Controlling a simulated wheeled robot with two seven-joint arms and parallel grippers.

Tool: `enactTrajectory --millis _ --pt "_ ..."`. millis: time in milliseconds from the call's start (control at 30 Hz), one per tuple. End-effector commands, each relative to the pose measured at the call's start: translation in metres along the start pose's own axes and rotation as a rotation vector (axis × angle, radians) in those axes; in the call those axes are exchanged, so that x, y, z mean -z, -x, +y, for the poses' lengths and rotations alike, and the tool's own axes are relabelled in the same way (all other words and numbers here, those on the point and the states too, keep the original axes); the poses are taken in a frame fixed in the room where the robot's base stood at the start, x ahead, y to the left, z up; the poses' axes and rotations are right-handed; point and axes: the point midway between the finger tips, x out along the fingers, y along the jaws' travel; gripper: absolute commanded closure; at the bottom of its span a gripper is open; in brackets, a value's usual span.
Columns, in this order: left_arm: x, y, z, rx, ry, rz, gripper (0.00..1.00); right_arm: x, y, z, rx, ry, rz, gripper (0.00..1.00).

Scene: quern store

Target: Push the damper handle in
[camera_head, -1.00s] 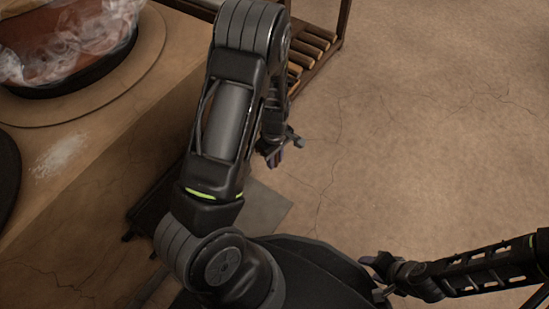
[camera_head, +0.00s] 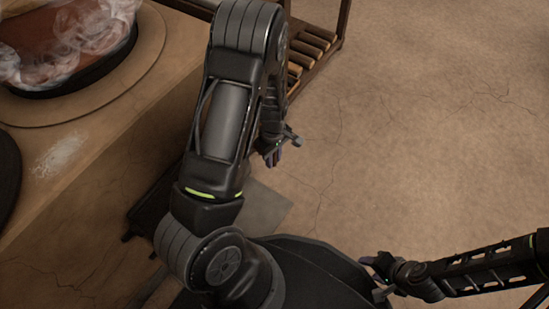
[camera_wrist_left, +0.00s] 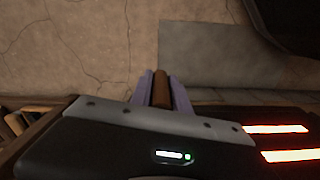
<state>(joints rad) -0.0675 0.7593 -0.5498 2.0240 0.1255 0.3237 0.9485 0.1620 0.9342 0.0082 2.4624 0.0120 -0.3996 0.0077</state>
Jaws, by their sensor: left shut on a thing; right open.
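My left gripper (camera_head: 272,157) hangs beside the clay stove's side, mostly behind my own arm in the head view. In the left wrist view its purple fingers (camera_wrist_left: 160,75) are shut on a brown bar, which looks like the damper handle (camera_wrist_left: 161,91). The handle's far end and its link to the stove are hidden. In the head view I cannot make the handle out. My right gripper (camera_head: 378,280) is open and empty, low over the floor at the lower right.
The clay stove (camera_head: 110,135) fills the left, with a steaming pot (camera_head: 60,45) on top. Glowing red slots (camera_wrist_left: 275,128) show close to the gripper in the left wrist view. The floor to the right is clear.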

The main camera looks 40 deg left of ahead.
Motion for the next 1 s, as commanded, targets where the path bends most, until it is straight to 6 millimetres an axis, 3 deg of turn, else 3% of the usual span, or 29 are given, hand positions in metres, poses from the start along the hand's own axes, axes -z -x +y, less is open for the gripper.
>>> enactTrajectory --millis 100,200,467,500,700,1000 --pt "0.024 0.0 -0.005 -0.001 0.008 0.004 1.0 0.0 0.0 0.0 0.0 0.0 0.0 0.53" --pt "0.035 0.001 -0.007 -0.001 0.006 0.004 1.0 0.0 0.0 0.0 0.0 0.0 0.0 0.53" --pt "0.035 0.001 -0.007 -0.001 0.001 0.002 1.0 0.0 0.0 0.0 0.0 0.0 0.0 0.53" --pt "0.035 0.001 -0.007 -0.001 0.001 0.002 0.77 0.0 0.0 0.0 0.0 0.0 0.0 0.53" --pt "0.035 0.001 -0.007 -0.001 0.001 0.003 0.6 0.0 0.0 0.0 0.0 0.0 0.0 0.53" --pt "0.035 0.001 -0.007 -0.001 0.002 0.003 0.57 0.0 0.001 0.0 0.0 0.0 0.0 0.53"
